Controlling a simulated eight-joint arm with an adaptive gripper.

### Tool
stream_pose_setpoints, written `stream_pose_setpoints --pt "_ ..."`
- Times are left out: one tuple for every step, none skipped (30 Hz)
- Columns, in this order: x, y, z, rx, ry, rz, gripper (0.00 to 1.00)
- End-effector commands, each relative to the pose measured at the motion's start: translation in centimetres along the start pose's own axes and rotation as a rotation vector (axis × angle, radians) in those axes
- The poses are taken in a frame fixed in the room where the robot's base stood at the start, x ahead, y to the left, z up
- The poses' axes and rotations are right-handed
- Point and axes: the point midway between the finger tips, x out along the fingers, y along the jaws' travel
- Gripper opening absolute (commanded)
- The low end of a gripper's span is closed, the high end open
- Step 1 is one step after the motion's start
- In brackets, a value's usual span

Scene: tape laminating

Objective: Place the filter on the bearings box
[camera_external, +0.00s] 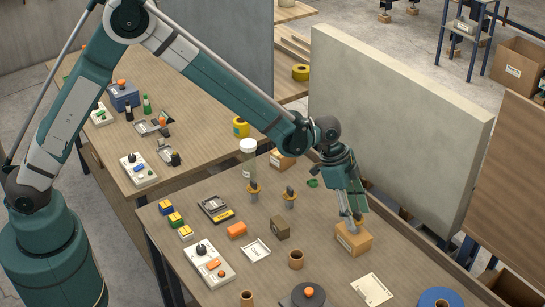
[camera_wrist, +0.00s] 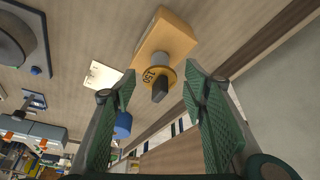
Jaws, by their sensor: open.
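A filter with a grey body, a yellow collar marked 150 and a dark tip (camera_wrist: 160,83) stands on a tan cardboard box, which I take for the bearings box (camera_wrist: 172,32). The box sits at the right of the front table (camera_external: 352,242), its label too small to read. My gripper (camera_wrist: 160,74) is open, with one green finger on each side of the filter and gaps showing between. In the external view my gripper (camera_external: 353,218) is just above the box and partly hides the filter.
Two similar yellow-collared pieces (camera_external: 254,191) (camera_external: 290,198) stand left of the box. A dark olive block (camera_external: 280,226), a brown ring (camera_external: 296,259), a paper sheet (camera_external: 372,289) and a blue roll (camera_external: 440,298) lie around. A grey panel (camera_external: 398,125) rises behind.

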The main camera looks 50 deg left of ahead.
Motion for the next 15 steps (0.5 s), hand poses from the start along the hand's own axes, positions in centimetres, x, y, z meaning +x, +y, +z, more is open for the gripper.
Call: stream_pose_setpoints --pt "-0.7 0.0 0.0 -0.001 0.0 0.0 0.44" --pt "-1.1 0.0 0.0 -0.001 0.0 0.0 0.44" --pt "-1.6 0.0 0.0 -0.001 0.0 0.0 0.44" --pt "-2.0 0.0 0.0 0.0 0.0 0.0 0.44" --pt "-2.3 0.0 0.0 0.0 0.0 0.0 0.44" --pt "-2.9 0.0 0.0 0.0 0.0 0.0 0.44" --pt "-3.2 0.1 0.0 0.0 0.0 0.0 0.44" --pt "-3.6 0.0 0.0 0.0 0.0 0.0 0.44" --pt "-4.1 0.0 0.0 0.0 0.0 0.0 0.44" --pt "-4.5 0.0 0.0 0.0 0.0 0.0 0.44" --pt "-4.9 0.0 0.0 0.001 0.0 0.0 0.44" --pt "-5.4 0.1 0.0 0.001 0.0 0.0 0.44" --pt "-5.7 0.1 0.0 0.001 0.0 0.0 0.44" --pt "-6.0 0.0 0.0 0.001 0.0 0.0 0.44" --pt "-6.5 0.0 0.0 0.001 0.0 0.0 0.44"
